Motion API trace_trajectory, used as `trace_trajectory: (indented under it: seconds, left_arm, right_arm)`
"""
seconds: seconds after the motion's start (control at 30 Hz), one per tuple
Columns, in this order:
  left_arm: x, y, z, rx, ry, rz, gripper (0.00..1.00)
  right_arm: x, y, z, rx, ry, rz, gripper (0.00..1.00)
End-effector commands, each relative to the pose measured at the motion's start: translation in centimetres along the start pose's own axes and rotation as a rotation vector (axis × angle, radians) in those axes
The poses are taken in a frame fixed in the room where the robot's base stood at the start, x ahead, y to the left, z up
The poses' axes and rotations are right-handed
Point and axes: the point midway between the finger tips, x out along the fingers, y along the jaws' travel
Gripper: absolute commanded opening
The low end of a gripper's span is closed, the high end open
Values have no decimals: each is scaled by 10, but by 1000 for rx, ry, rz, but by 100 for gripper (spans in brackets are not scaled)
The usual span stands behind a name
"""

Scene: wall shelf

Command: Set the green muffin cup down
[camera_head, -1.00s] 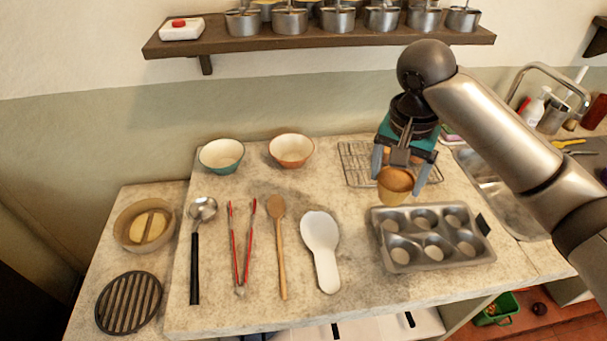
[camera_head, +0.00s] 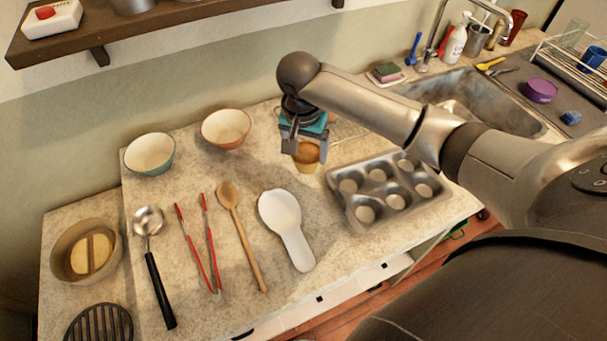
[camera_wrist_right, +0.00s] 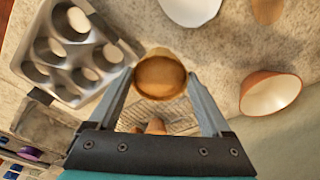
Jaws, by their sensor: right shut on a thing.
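My right gripper (camera_head: 305,149) is shut on a muffin cup (camera_head: 307,162), which looks tan-yellow with a brown muffin top, not clearly green. In the right wrist view the cup (camera_wrist_right: 160,76) sits between the two fingertips. It is held upright, seemingly above the counter, just left of the grey muffin tin (camera_head: 371,192); its height is hard to tell. The tin also shows in the wrist view (camera_wrist_right: 78,47), its wells with pale bottoms. My left gripper is not in view.
A wire rack (camera_wrist_right: 182,112) lies behind the cup, with a small orange-brown thing (camera_wrist_right: 156,126) over it. A white spoon rest (camera_head: 283,215), wooden spoon (camera_head: 240,230), red tongs (camera_head: 197,245) and two bowls (camera_head: 226,127) (camera_head: 150,153) stand left. The sink (camera_head: 480,95) is right.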

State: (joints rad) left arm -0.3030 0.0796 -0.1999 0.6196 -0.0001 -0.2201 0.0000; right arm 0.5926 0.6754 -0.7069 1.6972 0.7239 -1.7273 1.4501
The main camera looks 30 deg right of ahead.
Motion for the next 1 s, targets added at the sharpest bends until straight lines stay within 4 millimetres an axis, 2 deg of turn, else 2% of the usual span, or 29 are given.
trace_trajectory:
  seconds: [0.03, 0.1, 0.33, 0.57, 1.0]
  left_arm:
    - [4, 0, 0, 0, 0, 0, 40]
    - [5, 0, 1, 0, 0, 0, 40]
    - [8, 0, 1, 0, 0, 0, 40]
    - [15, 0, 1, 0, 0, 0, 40]
    - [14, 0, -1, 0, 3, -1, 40]
  right_arm:
    - [14, 1, 3, -1, -2, 4, 29]
    - [27, 0, 5, -1, -2, 2, 29]
    - [48, 0, 7, -1, 0, 1, 29]
    - [81, 0, 13, -2, -2, 1, 29]
    - [88, 0, 14, -1, 0, 0, 29]
